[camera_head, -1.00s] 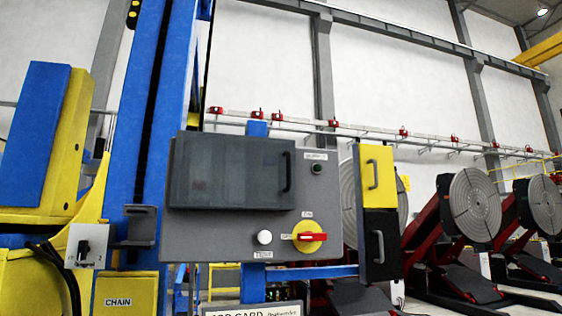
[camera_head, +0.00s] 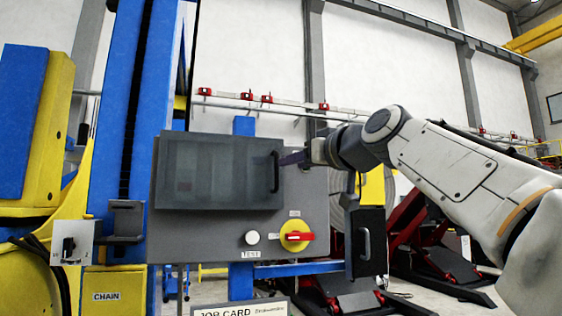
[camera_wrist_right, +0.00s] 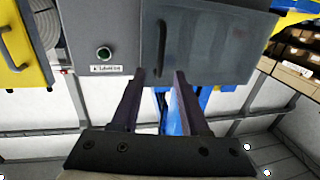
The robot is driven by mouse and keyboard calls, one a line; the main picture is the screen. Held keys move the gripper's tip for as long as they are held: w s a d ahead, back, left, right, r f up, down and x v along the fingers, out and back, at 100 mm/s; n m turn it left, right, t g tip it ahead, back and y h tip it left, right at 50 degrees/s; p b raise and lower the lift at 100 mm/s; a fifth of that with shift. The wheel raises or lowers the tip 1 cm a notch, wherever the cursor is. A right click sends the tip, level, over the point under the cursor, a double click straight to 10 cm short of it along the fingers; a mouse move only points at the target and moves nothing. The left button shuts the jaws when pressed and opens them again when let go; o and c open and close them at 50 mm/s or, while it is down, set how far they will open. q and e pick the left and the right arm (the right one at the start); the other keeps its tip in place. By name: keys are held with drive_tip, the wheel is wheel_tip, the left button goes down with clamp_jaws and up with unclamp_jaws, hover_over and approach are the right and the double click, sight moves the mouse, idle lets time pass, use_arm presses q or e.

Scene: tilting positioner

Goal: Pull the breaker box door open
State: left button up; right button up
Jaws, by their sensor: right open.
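The breaker box door (camera_head: 222,172) is a dark, smoky panel on the upper part of a grey control box, and it sits closed. Its upright black handle (camera_head: 275,172) is at the door's right edge. My right gripper (camera_head: 290,159) reaches in from the right, with its fingertips close to the handle. In the right wrist view, the open gripper (camera_wrist_right: 158,75) has its two fingers on either side of the handle (camera_wrist_right: 162,40), which lies ahead of the tips. I cannot tell whether a finger touches it. The door (camera_wrist_right: 205,45) also shows there. My left gripper is not in view.
Below the door are a white button (camera_head: 252,238) and a red-handled yellow rotary switch (camera_head: 296,236). A green button (camera_wrist_right: 104,53) is beside the handle. A yellow box (camera_head: 373,188) and a dark box (camera_head: 368,242) with handles stand right. A job card (camera_head: 240,309) is below.

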drive_tip(key=p+x, duration=0.3)
drive_tip(key=x, duration=0.4)
clamp_jaws()
idle(1.3)
